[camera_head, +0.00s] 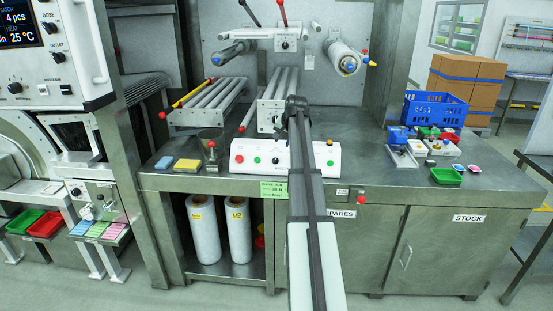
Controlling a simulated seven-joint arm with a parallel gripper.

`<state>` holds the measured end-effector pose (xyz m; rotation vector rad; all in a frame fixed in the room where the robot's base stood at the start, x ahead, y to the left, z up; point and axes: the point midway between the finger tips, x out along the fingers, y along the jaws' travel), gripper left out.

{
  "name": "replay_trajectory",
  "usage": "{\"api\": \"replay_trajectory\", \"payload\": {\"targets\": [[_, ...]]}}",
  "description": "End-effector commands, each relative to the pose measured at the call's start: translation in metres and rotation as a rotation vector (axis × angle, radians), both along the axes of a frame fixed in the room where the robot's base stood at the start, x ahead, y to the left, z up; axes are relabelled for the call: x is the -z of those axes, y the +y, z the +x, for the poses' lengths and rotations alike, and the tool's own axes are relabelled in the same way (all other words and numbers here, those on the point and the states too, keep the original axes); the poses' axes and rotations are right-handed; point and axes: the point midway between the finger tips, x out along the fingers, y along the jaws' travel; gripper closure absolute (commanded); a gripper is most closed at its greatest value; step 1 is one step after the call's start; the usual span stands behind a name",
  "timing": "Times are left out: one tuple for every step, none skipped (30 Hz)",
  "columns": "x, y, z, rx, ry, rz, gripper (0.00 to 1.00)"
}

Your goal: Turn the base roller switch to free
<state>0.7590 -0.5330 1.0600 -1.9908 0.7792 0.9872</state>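My gripper (296,106) is seen from behind at the end of my arm, in front of the near end of the middle roller bed (283,88). Its fingers are hidden, so I cannot tell whether it is open or shut. A small dark knob (278,123) shows on the roller bed's pale end plate, just left of my gripper. Another dark knob (285,45) sits on the upper white bracket between the film rolls. I cannot make out the labels or tell which knob is the base roller switch. My arm hides part of the end plate.
A white button box (250,155) stands on the steel counter below my gripper, partly behind my arm. A red-knobbed lever (211,152) stands left of it. A second roller bed (210,105) lies left. A blue crate (435,109) and small trays stand right.

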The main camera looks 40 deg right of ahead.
Motion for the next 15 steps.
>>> {"api": "replay_trajectory", "payload": {"targets": [[0.001, 0.002, -0.001, 0.025, -0.006, 0.023, 0.63], [0.001, 0.003, -0.002, 0.040, -0.008, 0.035, 0.63], [0.002, 0.003, -0.002, 0.059, -0.011, 0.046, 0.63], [0.002, 0.003, -0.002, 0.070, -0.012, 0.053, 0.63], [0.002, 0.003, -0.002, 0.080, -0.013, 0.061, 0.63], [0.002, 0.003, -0.002, 0.090, -0.014, 0.066, 0.63], [0.003, 0.003, -0.001, 0.096, -0.016, 0.070, 0.63], [0.004, 0.003, -0.001, 0.101, -0.017, 0.073, 0.63], [0.006, 0.002, 0.000, 0.104, -0.018, 0.075, 0.63], [0.008, 0.002, 0.002, 0.105, -0.018, 0.075, 0.63], [0.011, 0.001, 0.003, 0.105, -0.018, 0.075, 0.63], [0.015, 0.001, 0.006, 0.105, -0.017, 0.075, 0.63], [0.018, 0.000, 0.008, 0.104, -0.016, 0.075, 0.63], [0.021, -0.001, 0.010, 0.104, -0.016, 0.075, 0.63], [0.027, -0.002, 0.013, 0.103, -0.016, 0.075, 0.63]]}}
